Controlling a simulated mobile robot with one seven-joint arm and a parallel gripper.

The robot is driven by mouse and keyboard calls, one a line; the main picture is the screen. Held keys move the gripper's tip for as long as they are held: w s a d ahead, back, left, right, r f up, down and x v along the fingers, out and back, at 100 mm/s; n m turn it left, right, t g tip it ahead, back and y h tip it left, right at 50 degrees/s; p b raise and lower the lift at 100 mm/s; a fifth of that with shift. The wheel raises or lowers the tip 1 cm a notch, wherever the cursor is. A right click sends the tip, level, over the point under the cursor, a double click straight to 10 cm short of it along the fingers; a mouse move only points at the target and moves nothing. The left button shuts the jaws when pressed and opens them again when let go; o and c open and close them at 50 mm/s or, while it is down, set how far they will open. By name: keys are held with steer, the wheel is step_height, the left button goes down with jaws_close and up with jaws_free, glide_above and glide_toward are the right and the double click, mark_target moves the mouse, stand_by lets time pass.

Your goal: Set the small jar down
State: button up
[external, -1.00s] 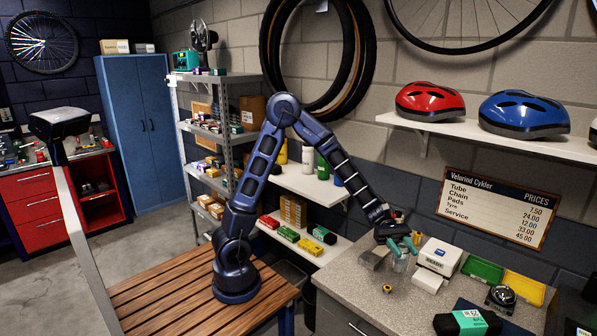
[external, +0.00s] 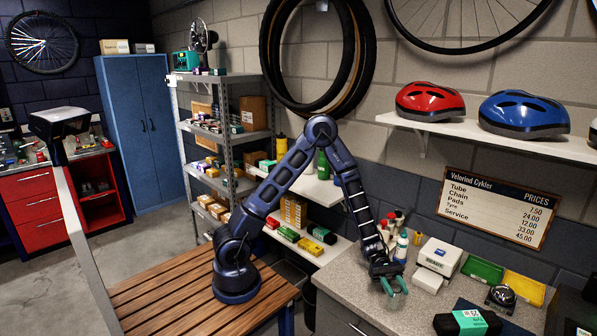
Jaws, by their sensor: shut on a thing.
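My gripper (external: 395,286) has teal fingers and points down over the front part of the grey speckled worktop (external: 352,289). It is shut on the small jar (external: 396,287), which shows only as a small pale, glassy shape between the fingers. The fingers and wrist hide much of it. I cannot tell whether its base touches the worktop.
A white bottle (external: 402,246) stands behind the gripper. A white box (external: 439,256) and a smaller white block (external: 428,279) are to the right. Further right are a green tray (external: 482,269), a yellow tray (external: 523,288) and a bike bell (external: 501,296). The worktop's front left is clear.

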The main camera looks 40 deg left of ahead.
steer(key=shift+f, duration=1.85)
steer(key=shift+f, duration=0.15)
steer(key=o, duration=1)
steer(key=shift+r, duration=0.2)
steer(key=v, duration=1.2)
